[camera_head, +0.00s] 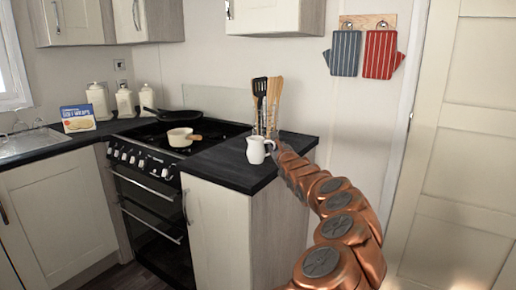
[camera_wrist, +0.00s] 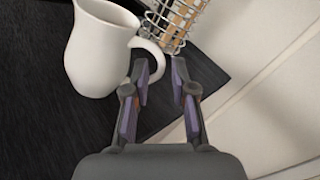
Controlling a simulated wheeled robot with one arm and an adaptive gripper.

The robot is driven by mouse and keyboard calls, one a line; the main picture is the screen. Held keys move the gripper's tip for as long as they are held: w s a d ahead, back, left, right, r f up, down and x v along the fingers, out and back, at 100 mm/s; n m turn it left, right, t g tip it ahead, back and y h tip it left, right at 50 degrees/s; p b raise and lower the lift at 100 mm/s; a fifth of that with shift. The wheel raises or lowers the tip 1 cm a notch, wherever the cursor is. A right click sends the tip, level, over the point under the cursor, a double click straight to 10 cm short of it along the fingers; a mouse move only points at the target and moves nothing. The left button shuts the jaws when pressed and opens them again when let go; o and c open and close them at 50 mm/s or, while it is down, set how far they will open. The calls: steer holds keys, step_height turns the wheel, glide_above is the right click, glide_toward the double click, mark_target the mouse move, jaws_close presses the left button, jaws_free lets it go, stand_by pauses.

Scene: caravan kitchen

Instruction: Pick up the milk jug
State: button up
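The white milk jug (camera_head: 257,150) stands upright on the dark worktop near its front right part. In the wrist view the jug (camera_wrist: 98,48) is at the upper left, with its handle (camera_wrist: 150,55) facing right towards my fingers. My gripper (camera_wrist: 160,70) is open, its two fingers apart. The left fingertip is close to the lower part of the handle; I cannot tell whether it touches. Nothing is held between the fingers. In the head view my arm reaches in from the right, and its end is beside the jug, with the fingers hard to make out.
A wire utensil holder (camera_wrist: 176,22) with wooden utensils stands just behind the jug. The worktop (camera_wrist: 45,120) left of my gripper is bare. Its edge is close on the right.

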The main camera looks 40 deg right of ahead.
steer(key=shift+p+x, duration=0.45)
steer(key=shift+x, duration=1.25)
jaws_close()
